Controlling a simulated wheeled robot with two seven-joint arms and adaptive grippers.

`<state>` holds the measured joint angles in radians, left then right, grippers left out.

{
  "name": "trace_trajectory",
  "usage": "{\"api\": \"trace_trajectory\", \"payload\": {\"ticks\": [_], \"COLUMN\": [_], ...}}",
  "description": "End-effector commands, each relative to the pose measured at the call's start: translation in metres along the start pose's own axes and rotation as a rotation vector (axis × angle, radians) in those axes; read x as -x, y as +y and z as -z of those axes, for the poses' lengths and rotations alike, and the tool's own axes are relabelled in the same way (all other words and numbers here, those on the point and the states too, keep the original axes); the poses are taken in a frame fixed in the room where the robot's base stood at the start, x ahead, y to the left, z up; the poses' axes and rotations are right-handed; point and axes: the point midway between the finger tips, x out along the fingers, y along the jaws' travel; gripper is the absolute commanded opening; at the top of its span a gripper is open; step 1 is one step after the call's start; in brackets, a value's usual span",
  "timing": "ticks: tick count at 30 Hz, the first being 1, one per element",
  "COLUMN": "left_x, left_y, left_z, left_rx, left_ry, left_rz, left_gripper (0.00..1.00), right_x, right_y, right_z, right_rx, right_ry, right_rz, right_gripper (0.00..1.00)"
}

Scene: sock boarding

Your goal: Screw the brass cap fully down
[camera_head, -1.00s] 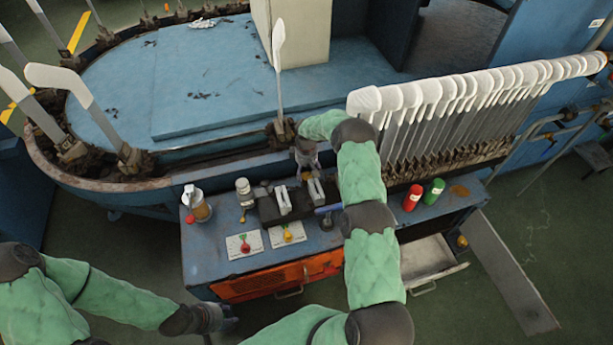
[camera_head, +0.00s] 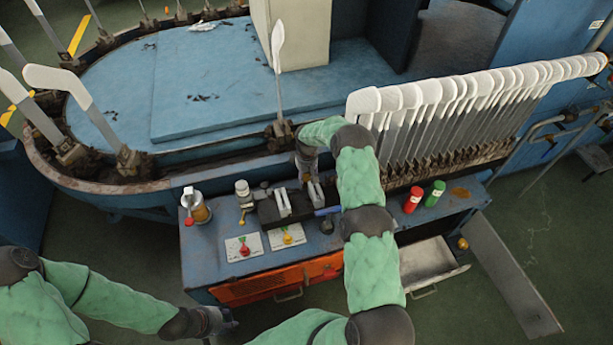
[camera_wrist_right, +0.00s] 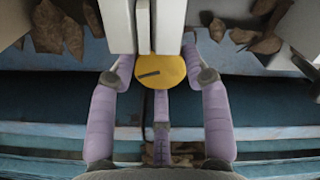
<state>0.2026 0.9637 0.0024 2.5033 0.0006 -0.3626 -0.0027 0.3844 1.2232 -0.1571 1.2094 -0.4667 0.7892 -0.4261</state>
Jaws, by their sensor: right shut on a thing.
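The brass cap (camera_wrist_right: 160,72) is a round yellow disc with a dark slanting mark, seen face on in the right wrist view. My right gripper (camera_wrist_right: 168,68) is shut on it, with purple fingers at its left, right and lower sides. What lies under the cap is hidden. In the head view my right gripper (camera_head: 308,172) is at the back edge of the blue bench, by the pale upright plates (camera_head: 315,192), and the cap cannot be made out. My left gripper (camera_head: 222,321) hangs low in front of the bench; its fingers are too dark to read.
A row of white sock boards (camera_head: 440,95) stands behind right. A drawer (camera_head: 428,262) is open.

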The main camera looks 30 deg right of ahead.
Motion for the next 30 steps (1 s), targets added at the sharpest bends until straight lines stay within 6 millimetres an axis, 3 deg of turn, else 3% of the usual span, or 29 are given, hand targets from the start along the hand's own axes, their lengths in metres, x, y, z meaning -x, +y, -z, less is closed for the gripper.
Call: {"api": "trace_trajectory", "payload": {"ticks": [12,24,25,27,30], "left_x": [-0.0073,-0.0074,-0.0074,-0.0074,-0.0074], "left_y": [-0.0026,-0.0026,-0.0026,-0.0026,-0.0026], "left_z": [0.0002,0.0002,0.0002,0.0002,0.0003], "left_rx": [0.0,0.0,0.0,0.0,0.0], "left_ry": [0.0,0.0,0.0,0.0,0.0], "left_rz": [0.0,0.0,0.0,0.0,0.0], "left_gripper": [0.4,0.4,0.4,0.4,0.4], "right_x": [0.0006,0.0016,0.0017,0.0017,0.0013], "right_y": [0.0005,0.0009,0.0008,0.0008,0.0009], "right_z": [0.0042,0.0053,0.0053,0.005,0.0039], "right_rx": [-0.319,-0.352,-0.352,-0.351,-0.351], "right_ry": [0.01,0.013,0.013,0.012,0.009], "right_rz": [-0.001,-0.002,-0.002,-0.002,-0.001], "right_gripper": [0.15,0.15,0.56,0.71,0.71]}}
